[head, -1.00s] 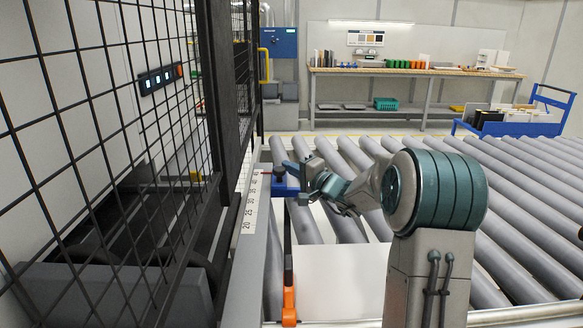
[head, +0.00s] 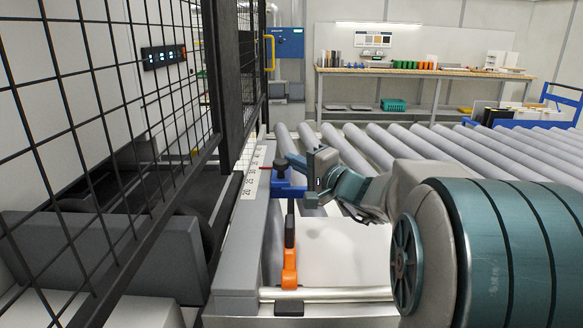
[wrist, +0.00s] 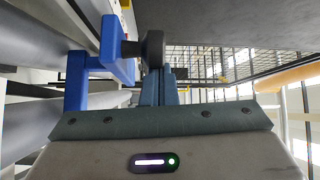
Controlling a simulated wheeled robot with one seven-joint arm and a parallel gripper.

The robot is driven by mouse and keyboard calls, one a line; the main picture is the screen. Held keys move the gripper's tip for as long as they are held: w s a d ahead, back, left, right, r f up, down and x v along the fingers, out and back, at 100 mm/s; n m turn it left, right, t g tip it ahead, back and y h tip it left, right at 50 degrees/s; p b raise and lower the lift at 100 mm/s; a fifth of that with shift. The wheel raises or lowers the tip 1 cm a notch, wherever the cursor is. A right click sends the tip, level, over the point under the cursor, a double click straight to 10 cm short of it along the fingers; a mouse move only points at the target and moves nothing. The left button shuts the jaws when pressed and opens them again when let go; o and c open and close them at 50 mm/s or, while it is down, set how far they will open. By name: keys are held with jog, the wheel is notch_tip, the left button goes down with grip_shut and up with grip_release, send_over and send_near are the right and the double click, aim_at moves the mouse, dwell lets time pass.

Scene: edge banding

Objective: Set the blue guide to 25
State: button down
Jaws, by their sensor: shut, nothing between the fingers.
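The blue guide (head: 288,191) sits beside a white number scale (head: 250,182), with a dark knob (head: 281,165) on top. Its thin red pointer (head: 266,168) lies near the 30 mark; the exact reading is too small to tell. In the wrist view the blue guide (wrist: 88,68) fills the upper left, and the dark knob (wrist: 152,48) is just beyond my shut fingers (wrist: 160,82). I cannot tell whether they touch it.
A white panel (head: 345,250) lies on the rollers below the guide. An orange-footed black bar (head: 289,262) stands along its left edge. A black mesh guard (head: 95,130) rises on the left. Grey rollers (head: 460,142) extend to the right.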

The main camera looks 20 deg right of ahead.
jog(key=shift+s+a+b, duration=0.3)
jog(key=shift+s+b, duration=0.1)
jog(key=shift+s, duration=0.55)
jog(key=shift+s+a+b, duration=0.3)
jog(key=shift+s+b, duration=0.05)
jog(key=shift+s, duration=0.6)
jog(key=shift+s+a+b, duration=0.3)
jog(key=shift+s+b, duration=0.1)
jog(key=shift+s, duration=0.55)
jog(key=shift+d, duration=0.1)
